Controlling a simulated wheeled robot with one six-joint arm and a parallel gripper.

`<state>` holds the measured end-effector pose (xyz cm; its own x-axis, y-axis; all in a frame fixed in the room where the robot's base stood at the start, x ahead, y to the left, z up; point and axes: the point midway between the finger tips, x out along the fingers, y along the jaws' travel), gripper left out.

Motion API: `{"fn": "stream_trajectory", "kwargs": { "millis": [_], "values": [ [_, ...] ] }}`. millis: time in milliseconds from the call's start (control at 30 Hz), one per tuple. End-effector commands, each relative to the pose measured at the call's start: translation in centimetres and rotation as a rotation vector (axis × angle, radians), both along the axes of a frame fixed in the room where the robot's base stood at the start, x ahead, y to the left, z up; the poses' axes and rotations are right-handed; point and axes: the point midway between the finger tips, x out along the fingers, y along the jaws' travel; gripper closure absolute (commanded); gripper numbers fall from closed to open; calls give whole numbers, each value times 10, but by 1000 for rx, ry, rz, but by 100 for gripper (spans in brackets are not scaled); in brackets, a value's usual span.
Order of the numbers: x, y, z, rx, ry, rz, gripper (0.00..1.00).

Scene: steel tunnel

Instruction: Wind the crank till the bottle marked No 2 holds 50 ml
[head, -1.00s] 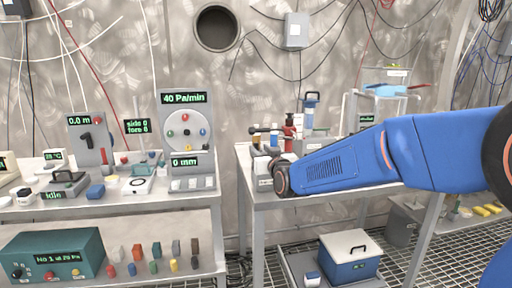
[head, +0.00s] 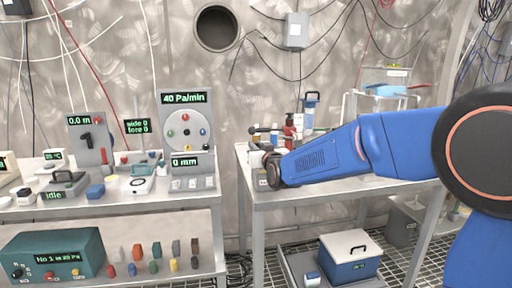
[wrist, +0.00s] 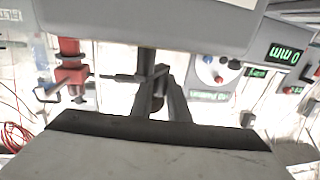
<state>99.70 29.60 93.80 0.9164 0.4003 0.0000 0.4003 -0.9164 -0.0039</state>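My gripper's fingers (wrist: 157,88) show in the wrist view as two dark bars that lean close together at a dark post (wrist: 147,61) with a thin side rod. The post runs to a large grey body (wrist: 150,20). I cannot tell whether this post is the crank or whether the fingers grip it. In the head view my blue arm reaches left over the right-hand bench (head: 330,188), and its wrist hides the fingers. Small apparatus with a dark horizontal bar (head: 266,130) stands just behind my wrist. No bottle marked No 2 can be read in either view.
A red-bodied device (head: 289,128) and a blue-topped column (head: 310,108) stand behind my arm. The left bench holds a dial panel (head: 184,128) reading 40 Pa/min. A blue box with a white lid (head: 348,256) sits below the right bench. A gap separates the benches.

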Motion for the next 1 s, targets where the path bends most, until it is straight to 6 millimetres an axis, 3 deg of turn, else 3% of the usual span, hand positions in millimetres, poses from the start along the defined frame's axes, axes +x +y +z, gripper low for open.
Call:
{"fn": "stream_trajectory", "kwargs": {
  "millis": [467, 1000],
  "values": [
    [2, -1, -1, 1, 2, -67, 100],
    [9, -10, -2, -1, 2, -331, 100]
  ]
}}
